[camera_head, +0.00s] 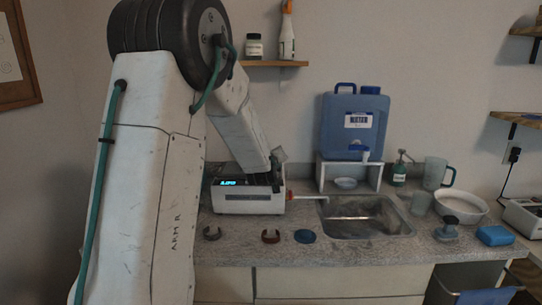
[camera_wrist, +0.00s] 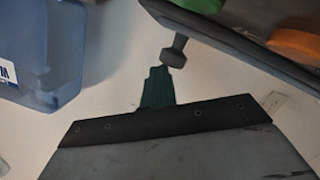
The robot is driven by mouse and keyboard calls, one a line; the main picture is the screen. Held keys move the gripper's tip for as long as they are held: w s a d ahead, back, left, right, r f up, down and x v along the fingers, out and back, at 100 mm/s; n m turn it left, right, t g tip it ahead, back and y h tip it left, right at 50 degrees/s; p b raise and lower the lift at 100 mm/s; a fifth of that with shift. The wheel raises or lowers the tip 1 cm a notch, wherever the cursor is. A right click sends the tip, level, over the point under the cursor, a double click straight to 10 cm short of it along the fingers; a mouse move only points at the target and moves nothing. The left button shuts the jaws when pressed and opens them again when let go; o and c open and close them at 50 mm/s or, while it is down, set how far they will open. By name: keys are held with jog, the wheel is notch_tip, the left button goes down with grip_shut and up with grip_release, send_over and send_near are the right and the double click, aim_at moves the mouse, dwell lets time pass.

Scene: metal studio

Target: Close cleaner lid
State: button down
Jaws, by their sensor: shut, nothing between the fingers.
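The cleaner (camera_head: 248,202) is a white box with a lit blue display, standing on the counter left of the sink. My arm reaches down over it from behind the display side. My gripper (camera_head: 276,186) is at the cleaner's right end, with dark fingers low against the box. In the wrist view my gripper (camera_wrist: 158,74) shows dark green fingers held together and empty. A small dark grey knob-like piece (camera_wrist: 175,52) is just beyond the fingertips. My arm hides much of the cleaner's top, so the lid's position cannot be told.
A blue water tank (camera_head: 346,127) stands on a white stand behind the sink (camera_head: 367,217). Two clips (camera_head: 270,237) and a blue round piece (camera_head: 305,236) lie along the counter front. A mug (camera_head: 436,174), bowl (camera_head: 460,205) and blue box (camera_head: 495,235) are at the right.

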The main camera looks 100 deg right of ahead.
jog(key=shift+a+f, duration=0.1)
jog(key=shift+f, duration=0.2)
jog(key=shift+r, duration=0.35)
jog(key=r, duration=0.2)
jog(key=a+r, duration=0.1)
jog(key=r, duration=0.1)
jog(key=shift+a, duration=0.1)
jog(key=s+v, duration=0.1)
jog(key=v, duration=0.7)
jog(key=shift+a+r, duration=0.3)
jog(key=shift+a, duration=0.15)
jog(key=shift+w, duration=0.1)
